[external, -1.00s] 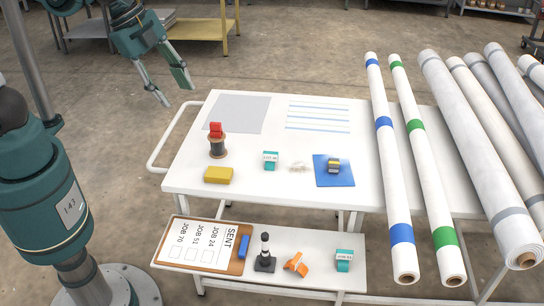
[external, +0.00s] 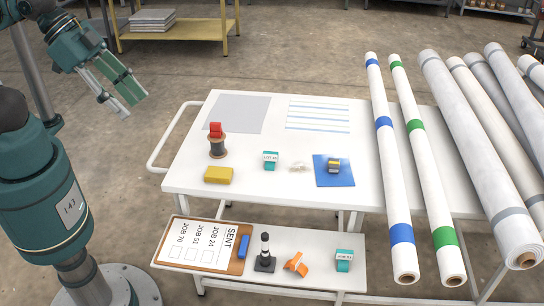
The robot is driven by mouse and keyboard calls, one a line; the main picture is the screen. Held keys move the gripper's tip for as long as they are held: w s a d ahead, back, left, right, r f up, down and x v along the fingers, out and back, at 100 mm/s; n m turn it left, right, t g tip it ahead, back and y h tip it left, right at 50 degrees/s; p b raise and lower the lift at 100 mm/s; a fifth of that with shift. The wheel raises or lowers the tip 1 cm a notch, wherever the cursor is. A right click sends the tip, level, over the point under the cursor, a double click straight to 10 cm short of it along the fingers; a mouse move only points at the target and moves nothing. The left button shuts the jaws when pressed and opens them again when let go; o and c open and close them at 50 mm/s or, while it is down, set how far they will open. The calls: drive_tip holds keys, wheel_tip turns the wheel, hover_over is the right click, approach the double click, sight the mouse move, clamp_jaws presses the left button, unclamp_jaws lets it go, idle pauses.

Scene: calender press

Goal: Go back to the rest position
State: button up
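My gripper (external: 130,108) is at the upper left in the external view, in the air to the left of the white cart (external: 180,178) and clear of it. Its two long fingers point down and to the right. They are spread apart with nothing visible between them. My arm comes in from the top left, above the teal base with the number label.
The cart top holds a spool with a red top (external: 217,142), a yellow block (external: 219,175), a teal tag (external: 270,160) and a blue mat (external: 334,180). The lower shelf holds a clipboard (external: 205,245) and small tools. Long rolls (external: 385,125) lie at the right.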

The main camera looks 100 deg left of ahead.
drive_tip(key=shift+f, duration=0.1)
idle(0.3)
drive_tip(key=shift+f+b, duration=0.65)
drive_tip(key=shift+b, duration=0.1)
idle(0.7)
